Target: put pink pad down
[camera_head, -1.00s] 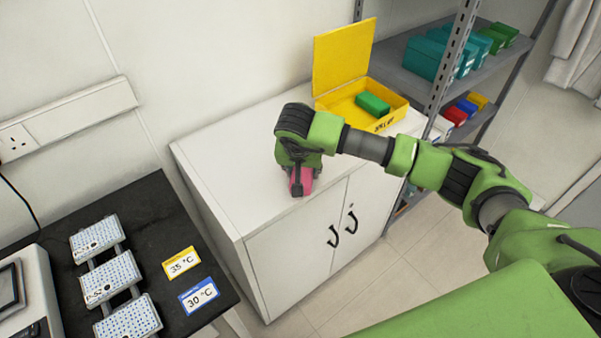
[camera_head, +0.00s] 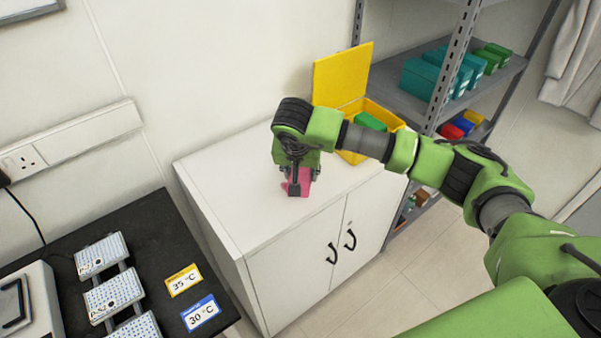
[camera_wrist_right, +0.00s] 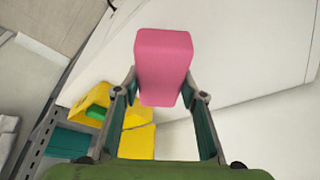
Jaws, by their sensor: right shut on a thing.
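The pink pad (camera_head: 301,180) is a small pink block at the white cabinet top, partly hidden behind my right gripper (camera_head: 297,188) in the head view. In the right wrist view the pink pad (camera_wrist_right: 163,66) sits between the two fingers of my right gripper (camera_wrist_right: 162,85), which are shut on it. I cannot tell whether the pad touches the cabinet top (camera_head: 236,195). My left gripper is not in view.
An open yellow box (camera_head: 343,73) with a green block (camera_head: 369,121) stands behind the gripper on the cabinet. A grey shelf rack (camera_head: 468,68) with teal boxes is at right. A black table (camera_head: 150,225) is at left. The cabinet top's left part is clear.

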